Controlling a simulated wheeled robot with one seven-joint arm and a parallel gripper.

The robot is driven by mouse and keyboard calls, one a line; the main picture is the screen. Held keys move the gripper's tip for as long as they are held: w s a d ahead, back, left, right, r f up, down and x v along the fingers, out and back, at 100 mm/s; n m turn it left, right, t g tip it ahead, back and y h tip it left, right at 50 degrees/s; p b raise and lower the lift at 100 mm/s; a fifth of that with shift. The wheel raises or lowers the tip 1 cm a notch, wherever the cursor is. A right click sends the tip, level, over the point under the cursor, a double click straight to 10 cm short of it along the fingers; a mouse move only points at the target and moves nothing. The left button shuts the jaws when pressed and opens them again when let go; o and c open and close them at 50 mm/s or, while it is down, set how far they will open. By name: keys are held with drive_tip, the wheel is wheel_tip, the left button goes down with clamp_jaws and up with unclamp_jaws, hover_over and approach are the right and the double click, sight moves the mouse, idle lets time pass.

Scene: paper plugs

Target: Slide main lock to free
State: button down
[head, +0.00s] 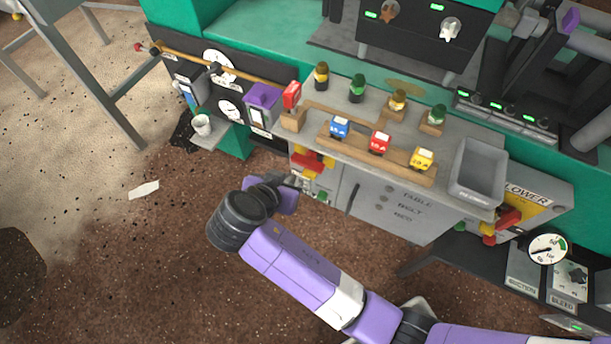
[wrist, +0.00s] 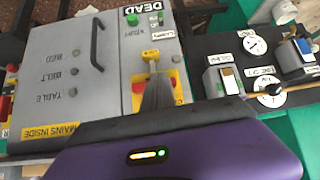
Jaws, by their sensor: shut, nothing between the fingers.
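In the wrist view a small yellow tab (wrist: 150,55), probably the main lock, shows on the grey cabinet front just beyond my fingertips. The labels beside it are too small to read surely. My gripper (wrist: 155,82) is shut and empty, in front of a red and yellow switch (wrist: 175,84) that it partly hides. I cannot tell whether the tips touch the tab. In the head view my gripper (head: 296,180) is at the cabinet's left end, just below the red and yellow switch (head: 312,161); the tab cannot be made out there.
The grey cabinet (head: 385,205) has a dark door handle (wrist: 95,42) and a "DEAD" sign (wrist: 143,16). Colored plugs stand on its top near a grey bin (head: 480,172). A wooden rod (head: 235,70) crosses the dark panel at left. The brown floor in front is open.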

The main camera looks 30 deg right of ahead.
drive_tip(key=s+m, duration=0.1)
drive_tip(key=b, duration=0.1)
approach(310, 172)
drive_tip(key=shift+g, duration=0.4)
drive_tip(key=x, duration=0.6)
drive_tip(key=shift+w+a+r, duration=0.1)
drive_tip(key=shift+w+r, duration=0.1)
drive_tip(key=shift+w, duration=0.1)
drive_tip(key=shift+f, duration=0.15)
wheel_tip(310, 172, down, 3)
drive_tip(key=shift+r+b, duration=0.1)
drive_tip(key=shift+b, duration=1.1)
drive_tip(key=shift+s, duration=0.1)
